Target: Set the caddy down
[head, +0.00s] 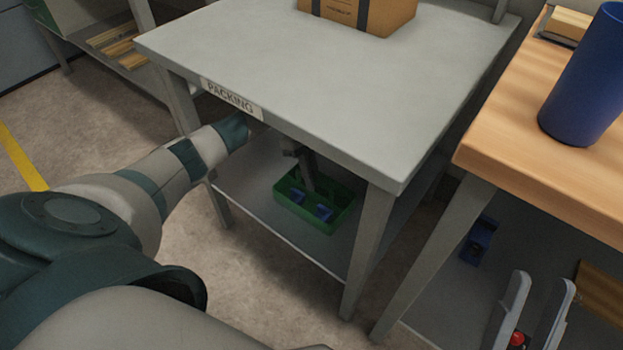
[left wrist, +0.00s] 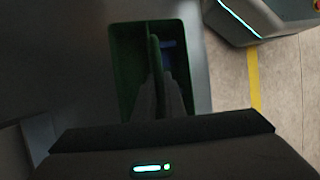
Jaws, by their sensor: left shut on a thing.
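The green caddy (head: 334,222) is under the top of the packing table, at its lower shelf (head: 262,222). Blue items (head: 323,212) lie inside it. I cannot tell whether its base touches the shelf or hangs just above it. My left arm reaches in below the tabletop, and my left gripper (head: 304,168) is shut on the caddy's upright middle handle. The left wrist view shows the caddy (left wrist: 124,70) around the handle (left wrist: 153,62), with the fingers on it. My right gripper (head: 536,305) is open and empty at the lower right, fingers apart.
The grey packing tabletop (head: 330,75) is above my left gripper and carries a cardboard box (head: 365,12). Table legs (head: 368,245) stand close to the caddy. A wooden-topped table (head: 530,130) with a blue cylinder (head: 585,80) stands at right.

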